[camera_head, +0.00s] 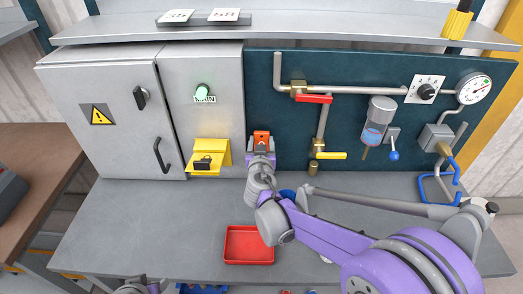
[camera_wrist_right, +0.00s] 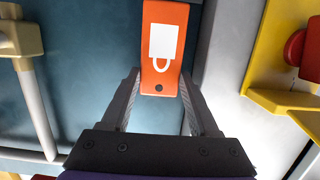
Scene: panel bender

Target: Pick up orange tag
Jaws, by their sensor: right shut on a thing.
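The orange tag (camera_head: 261,137) has a white padlock symbol on it. It is in front of the teal panel, just right of the grey cabinet. In the wrist view the tag (camera_wrist_right: 150,75) stands upright between the fingers. My right gripper (camera_head: 261,153) is shut on the tag's lower end; its fingers (camera_wrist_right: 162,82) sit at the tag's two sides. Whether the tag still touches the panel behind cannot be told. A part of my left arm (camera_head: 138,287) shows at the bottom edge; its fingers cannot be made out.
A red tray (camera_head: 249,246) lies on the grey bench (camera_head: 150,225). Pipes with a red valve handle (camera_head: 314,98) and a yellow one (camera_head: 331,156) are at the right. A shelf (camera_head: 330,34) runs above.

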